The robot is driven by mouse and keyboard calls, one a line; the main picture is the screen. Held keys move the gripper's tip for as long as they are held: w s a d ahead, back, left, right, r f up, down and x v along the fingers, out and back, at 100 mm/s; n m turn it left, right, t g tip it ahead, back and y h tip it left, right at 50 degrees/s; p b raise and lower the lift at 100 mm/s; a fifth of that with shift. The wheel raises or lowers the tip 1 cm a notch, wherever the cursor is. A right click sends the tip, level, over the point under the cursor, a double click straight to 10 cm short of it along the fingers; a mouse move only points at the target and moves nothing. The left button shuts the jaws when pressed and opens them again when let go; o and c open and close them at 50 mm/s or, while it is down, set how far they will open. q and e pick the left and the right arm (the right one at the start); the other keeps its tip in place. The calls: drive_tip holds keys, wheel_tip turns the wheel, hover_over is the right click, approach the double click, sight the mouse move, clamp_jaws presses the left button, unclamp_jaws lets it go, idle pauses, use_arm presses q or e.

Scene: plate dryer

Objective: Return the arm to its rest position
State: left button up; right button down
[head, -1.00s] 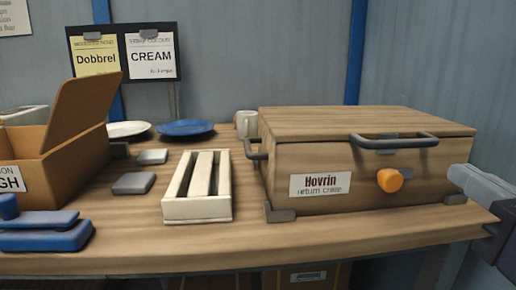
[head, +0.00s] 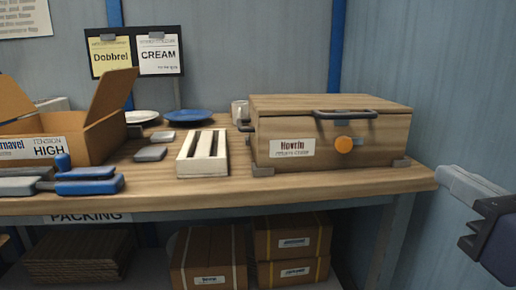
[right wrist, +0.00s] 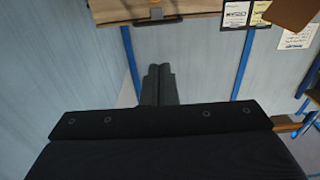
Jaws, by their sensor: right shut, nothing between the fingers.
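My right gripper (head: 476,188) is at the right side of the head view, just past the right end of the bench (head: 380,184). It is shut and empty. In the right wrist view its two fingers (right wrist: 158,84) lie side by side with nothing between them. A gap separates it from the wooden chest (head: 335,128), which stands closed on the bench with a metal bar handle and an orange knob (head: 344,144). My left gripper is not in view.
A cream slotted rack (head: 203,152), a blue plate (head: 186,116), a white plate (head: 141,116), a mug (head: 240,111) and an open cardboard box (head: 100,130) are on the bench. Blue-handled tools (head: 90,187) lie at front left. Cartons (head: 207,262) stand below.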

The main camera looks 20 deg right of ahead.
drive_tip(key=w+a+f+g+y, duration=0.1)
drive_tip(key=w+f+g+y, duration=0.2)
drive_tip(key=f, duration=0.6)
drive_tip(key=w+a+f+g+y, duration=0.1)
drive_tip(key=w+a+f+g, duration=0.1)
drive_tip(key=w+f, duration=0.5)
drive_tip(key=s+a+f+n+g+y, duration=0.1)
drive_tip(key=s+a+f+g+y, duration=0.2)
drive_tip(key=f, duration=0.8)
drive_tip(key=s+a+f+g+y, duration=0.1)
drive_tip(key=a+f+g, duration=0.3)
drive_tip(key=f, duration=0.6)
wheel_tip(320, 180, up, 37)
drive_tip(key=p, duration=3.7)
drive_tip(key=shift+s, duration=0.25)
